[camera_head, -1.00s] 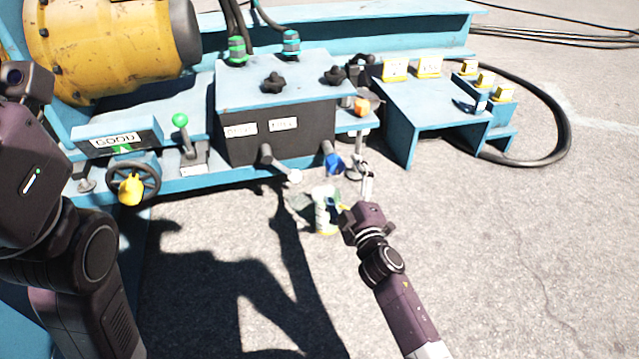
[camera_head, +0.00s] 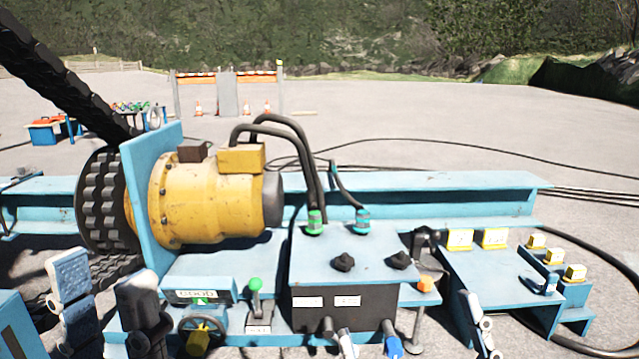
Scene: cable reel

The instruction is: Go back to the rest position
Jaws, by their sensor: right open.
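My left gripper (camera_head: 102,270) is at the lower left, its two thick fingers pointing up and standing apart, one pale in the sun and one dark. Nothing shows between them. My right gripper (camera_head: 475,312) is at the bottom right, a pale finger part pointing up in front of the blue bench. It is open, and the rest of it is below the picture edge. Neither gripper is seen holding anything. I cannot tell from this view how far the fingers are from the machine behind them.
A green-topped lever (camera_head: 255,295), a handwheel (camera_head: 203,335) and a blue knob (camera_head: 393,345) are at the front. A blue bench (camera_head: 495,275) carries yellow blocks. Open paved ground (camera_head: 400,120) lies behind.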

